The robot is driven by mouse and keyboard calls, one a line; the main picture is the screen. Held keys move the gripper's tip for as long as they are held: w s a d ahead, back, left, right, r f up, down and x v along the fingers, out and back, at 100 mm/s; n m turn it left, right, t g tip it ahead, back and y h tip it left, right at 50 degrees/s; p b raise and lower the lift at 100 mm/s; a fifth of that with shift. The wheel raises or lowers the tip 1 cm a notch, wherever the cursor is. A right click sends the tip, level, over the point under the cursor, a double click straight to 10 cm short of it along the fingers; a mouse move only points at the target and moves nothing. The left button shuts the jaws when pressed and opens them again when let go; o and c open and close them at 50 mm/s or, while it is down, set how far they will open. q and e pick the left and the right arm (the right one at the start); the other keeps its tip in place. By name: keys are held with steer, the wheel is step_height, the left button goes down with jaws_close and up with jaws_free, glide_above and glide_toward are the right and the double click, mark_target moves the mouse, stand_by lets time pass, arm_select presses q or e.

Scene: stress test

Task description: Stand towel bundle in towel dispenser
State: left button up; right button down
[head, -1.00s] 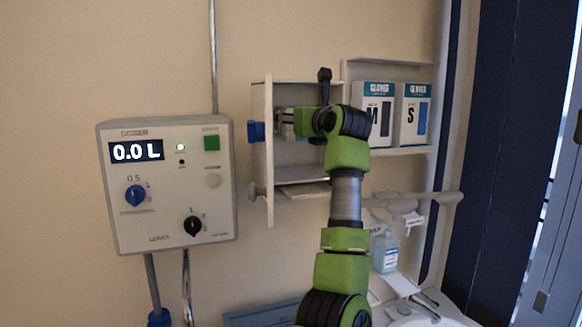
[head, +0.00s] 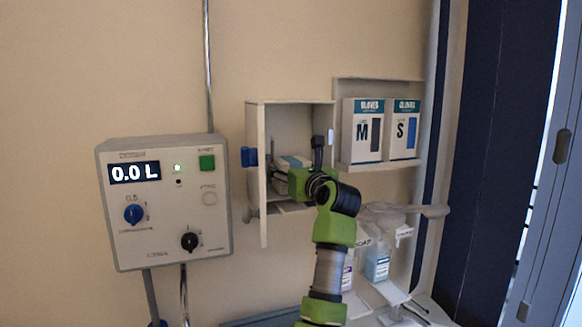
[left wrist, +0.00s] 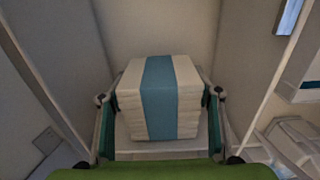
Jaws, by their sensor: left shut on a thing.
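The towel dispenser (head: 254,215) is an open pale box on the wall. The towel bundle (left wrist: 187,75) is a white block with a blue band; it also shows, partly hidden, in the head view (head: 294,160). My left gripper (left wrist: 160,98) is shut on the bundle, one finger on each side. In the head view my left gripper (head: 283,172) reaches into the dispenser. The bundle is inside the dispenser between its side walls, above or at its floor; whether it touches the floor I cannot tell. My right gripper is not in view.
A glove box marked M (head: 361,145) and one marked S (head: 404,145) stand on a shelf to the right. A grey control panel (head: 165,235) hangs to the left. Bottles (head: 377,262) stand below right. A blue piece (head: 249,157) sticks out at the dispenser's left edge.

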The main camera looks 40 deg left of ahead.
arm_select(q)
steer(key=shift+f, duration=0.2)
steer(key=o, duration=1.2)
steer(key=shift+w, duration=0.1)
steer(key=shift+c, duration=0.2)
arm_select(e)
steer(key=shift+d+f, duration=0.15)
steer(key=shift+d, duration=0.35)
arm_select(q)
steer(key=shift+r, duration=0.1)
